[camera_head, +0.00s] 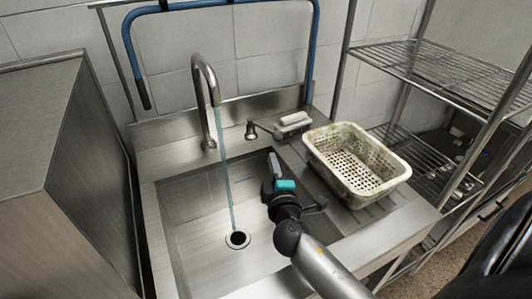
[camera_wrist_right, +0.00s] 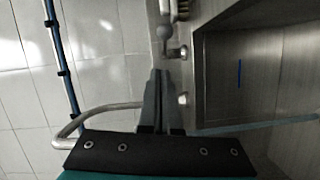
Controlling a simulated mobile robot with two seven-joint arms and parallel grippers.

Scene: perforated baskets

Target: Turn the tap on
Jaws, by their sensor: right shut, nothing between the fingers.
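The curved steel tap (camera_head: 205,100) stands at the back of the sink, and a thin bluish stream of water (camera_head: 226,175) falls from its spout to the drain. Its lever handle (camera_head: 265,129) sits on the back ledge, right of the spout. In the right wrist view the spout (camera_wrist_right: 100,118) is at lower left and the handle (camera_wrist_right: 165,36) is just beyond my fingertips. My right gripper (camera_head: 272,156) is shut and empty over the sink, in front of the handle; it also shows in the wrist view (camera_wrist_right: 160,74). A gap shows between fingertips and handle. My left gripper is out of view.
A perforated off-white basket (camera_head: 402,172) stands on the right drainboard, close to my right gripper. A brush (camera_head: 294,120) lies on the back ledge. A blue hose (camera_head: 125,40) arches behind the tap. Wire shelves (camera_head: 440,66) stand at right, a steel cabinet (camera_head: 70,170) at left.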

